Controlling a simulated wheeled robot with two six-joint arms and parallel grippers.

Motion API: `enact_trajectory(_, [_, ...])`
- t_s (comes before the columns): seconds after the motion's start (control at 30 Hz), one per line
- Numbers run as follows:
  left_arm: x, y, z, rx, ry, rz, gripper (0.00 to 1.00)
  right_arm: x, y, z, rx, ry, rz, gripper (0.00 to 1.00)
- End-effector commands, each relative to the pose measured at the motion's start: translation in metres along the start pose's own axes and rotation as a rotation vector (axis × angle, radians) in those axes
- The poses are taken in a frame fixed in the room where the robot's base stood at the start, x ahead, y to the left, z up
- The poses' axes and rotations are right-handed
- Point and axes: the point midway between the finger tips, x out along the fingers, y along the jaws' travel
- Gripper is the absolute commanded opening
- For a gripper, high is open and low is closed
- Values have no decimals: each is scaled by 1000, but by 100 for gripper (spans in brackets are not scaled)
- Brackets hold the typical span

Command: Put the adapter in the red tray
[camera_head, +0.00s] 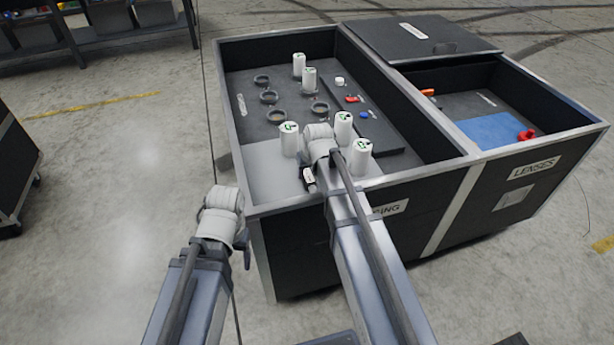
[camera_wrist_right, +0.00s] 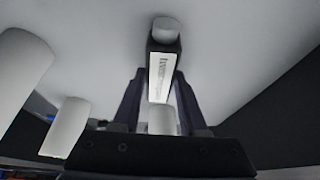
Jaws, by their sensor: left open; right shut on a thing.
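My right gripper (camera_head: 313,187) is over the near edge of the left compartment of a large black case. It is shut on a small black block with a white label and a pale round end (camera_head: 308,174). The same block (camera_wrist_right: 162,68) stands out between the fingers in the right wrist view. I cannot tell for sure whether it is the adapter. My left gripper (camera_head: 247,246) is open and empty, outside the case at its near left corner, largely hidden by its wrist. I can make out no red tray in either view.
Several white cylinders (camera_head: 289,139) stand in the left compartment (camera_head: 240,200), some close around my right wrist. Dark rings (camera_head: 269,97) and small red and blue parts lie beyond. The right compartment, labelled LENSES (camera_head: 535,168), holds a blue sheet (camera_head: 490,130) and a red piece (camera_head: 526,135).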

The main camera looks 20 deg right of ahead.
Motion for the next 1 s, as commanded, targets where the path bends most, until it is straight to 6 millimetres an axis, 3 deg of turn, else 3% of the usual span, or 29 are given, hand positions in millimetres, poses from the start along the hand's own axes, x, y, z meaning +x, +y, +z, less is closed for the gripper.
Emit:
enact_trajectory(0.3, [0,0,0,0,0,0,72,0,0,0,0,0,0,0])
enact_trajectory(0.77, [-2,0,0,0,0,0,72,-2,0,-1,0,0,0,0])
enact_trajectory(1.0, [-20,-2,1,0,0,2,72,-18,0,-8,0,0,0,0])
